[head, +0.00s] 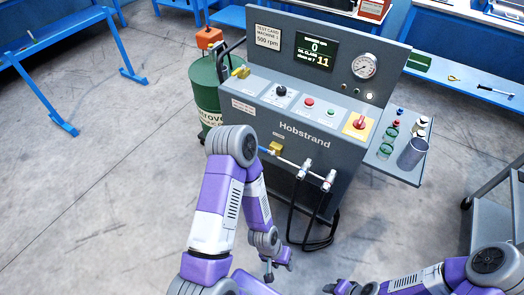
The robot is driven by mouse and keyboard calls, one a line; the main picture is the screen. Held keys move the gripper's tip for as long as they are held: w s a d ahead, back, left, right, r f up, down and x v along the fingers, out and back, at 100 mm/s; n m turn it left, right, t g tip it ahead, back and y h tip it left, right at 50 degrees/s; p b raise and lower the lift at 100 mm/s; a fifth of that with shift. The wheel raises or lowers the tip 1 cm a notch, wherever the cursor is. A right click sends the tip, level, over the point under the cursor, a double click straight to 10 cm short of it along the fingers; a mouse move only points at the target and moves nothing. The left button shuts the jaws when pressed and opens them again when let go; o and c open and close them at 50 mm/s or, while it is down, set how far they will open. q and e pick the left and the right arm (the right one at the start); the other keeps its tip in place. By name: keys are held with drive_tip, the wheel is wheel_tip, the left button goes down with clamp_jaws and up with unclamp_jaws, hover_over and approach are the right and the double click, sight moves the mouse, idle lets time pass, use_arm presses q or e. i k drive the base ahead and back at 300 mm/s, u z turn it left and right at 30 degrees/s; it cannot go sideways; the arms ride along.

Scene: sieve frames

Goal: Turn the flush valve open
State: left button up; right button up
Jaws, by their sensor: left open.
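The grey Hobstrand test machine (300,128) stands at the centre of the head view. A pipe with fittings runs along its lower front: a brass-coloured block with a blue lever (264,150) at the left, then two silver fittings, one in the middle (306,164) and one at the right (328,179). No flush valve label is readable, so I cannot tell which is meant. My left gripper (278,270) is open and empty, below and apart from the pipe. My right gripper (340,288) is at the bottom edge, partly cut off.
Black hoses (312,238) hang from the pipe to the floor. The panel carries knobs, a red-and-yellow switch (358,123) and a gauge (364,65). A side shelf (384,166) holds small vessels. The green drum (206,97) stands left.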

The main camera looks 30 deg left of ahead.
sight(272, 153)
drive_tip(key=u, duration=0.6)
drive_tip(key=i, duration=0.5)
drive_tip(key=u, duration=1.65)
